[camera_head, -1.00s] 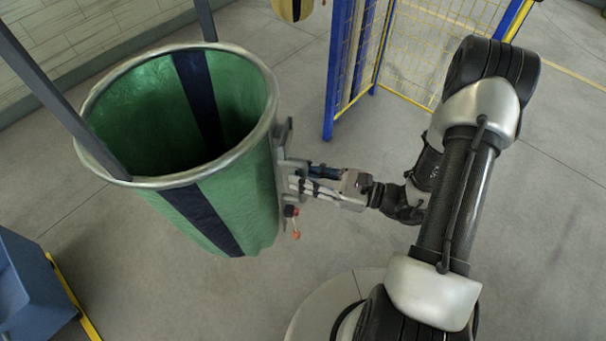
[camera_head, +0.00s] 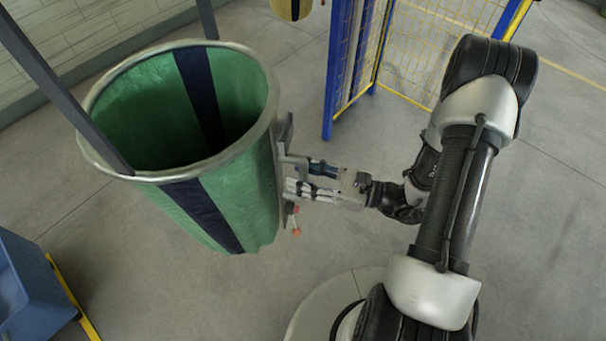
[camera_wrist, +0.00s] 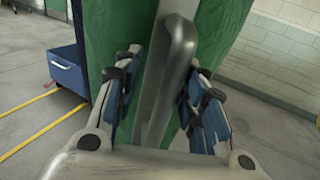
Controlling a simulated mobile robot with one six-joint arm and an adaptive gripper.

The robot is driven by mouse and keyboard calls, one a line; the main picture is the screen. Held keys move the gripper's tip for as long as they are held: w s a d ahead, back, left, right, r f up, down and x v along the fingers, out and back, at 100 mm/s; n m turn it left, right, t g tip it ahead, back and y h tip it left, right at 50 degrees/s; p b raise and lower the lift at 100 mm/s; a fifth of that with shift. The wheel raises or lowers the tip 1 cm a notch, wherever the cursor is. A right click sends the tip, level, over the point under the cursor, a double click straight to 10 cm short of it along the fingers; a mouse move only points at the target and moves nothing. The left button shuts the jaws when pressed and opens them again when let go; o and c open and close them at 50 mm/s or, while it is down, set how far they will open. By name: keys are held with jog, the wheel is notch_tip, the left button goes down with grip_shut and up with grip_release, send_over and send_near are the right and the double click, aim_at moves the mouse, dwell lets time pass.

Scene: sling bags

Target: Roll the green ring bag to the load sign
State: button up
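The green ring bag (camera_head: 240,190), with dark blue stripes and a metal ring rim, hangs at the left in the head view. Its green cloth (camera_wrist: 222,28) fills the upper wrist view. A grey handle (camera_wrist: 178,55) stands out from a plate on the bag's side. My gripper (camera_head: 292,178) is at that plate on the bag's right side. In the wrist view, my gripper (camera_wrist: 162,88) has one finger on each side of the handle, with visible gaps, so it looks open around it. No load sign can be made out.
A blue and yellow mesh fence (camera_head: 352,60) stands beyond my gripper. A blue cart or box (camera_head: 30,290) sits at lower left by a yellow floor line, also in the wrist view (camera_wrist: 68,65). Another yellow bag (camera_head: 292,8) shows at the top. Grey floor lies open at lower middle.

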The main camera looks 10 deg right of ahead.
jog(key=v, duration=1.2)
